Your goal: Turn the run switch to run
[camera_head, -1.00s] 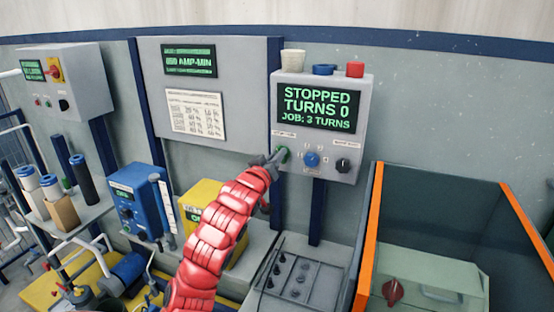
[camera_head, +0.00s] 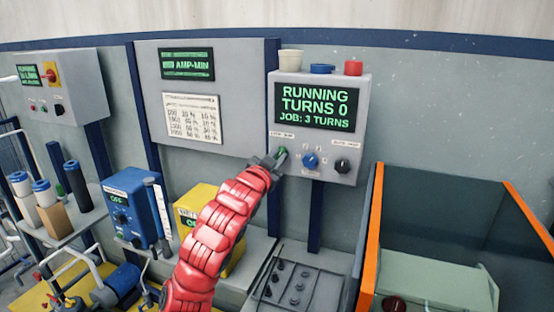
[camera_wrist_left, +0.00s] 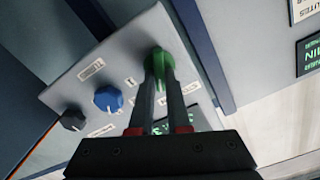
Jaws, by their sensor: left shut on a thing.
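The grey control box (camera_head: 362,90) on the wall has a screen (camera_head: 317,106) that reads RUNNING, TURNS 0, JOB: 3 TURNS. The green run switch (camera_head: 282,151) is at the lower left of its face and is partly hidden by my gripper. My left gripper (camera_head: 275,159) is at the switch with its arm in the red sleeve. In the left wrist view both fingers (camera_wrist_left: 160,88) are shut on the green switch knob (camera_wrist_left: 158,62). My right gripper is in neither view.
A blue knob (camera_head: 310,160) and a black knob (camera_head: 342,166) sit right of the switch. An orange-edged bin (camera_head: 372,240) stands at the right. A yellow unit (camera_head: 190,212) and a blue unit (camera_head: 140,210) stand at the left.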

